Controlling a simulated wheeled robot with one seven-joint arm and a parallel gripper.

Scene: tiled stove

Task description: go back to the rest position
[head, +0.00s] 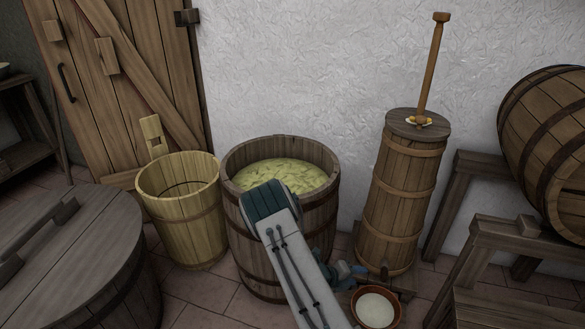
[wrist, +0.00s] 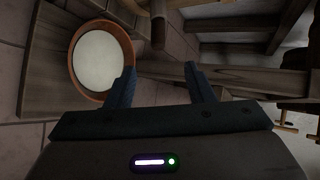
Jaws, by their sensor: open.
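My gripper shows in the wrist view (wrist: 160,88) with its two dark blue fingers apart and nothing between them. In the head view my arm reaches forward past the open barrel, and the gripper end (head: 345,272) is low, mostly hidden by the arm link. A reddish-brown bowl (wrist: 130,50) with white contents lies just beyond the left finger in the wrist view. The same bowl (head: 376,323) stands low at the bottom of the head view, right of my arm.
An open barrel (head: 325,215) with pale green shreds stands behind my arm. A wooden bucket (head: 180,225) is left of it, a tall churn (head: 400,195) right. A large cask (head: 550,145) rests on a wooden stand (head: 480,230). A round lidded tub (head: 70,260) fills the lower left.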

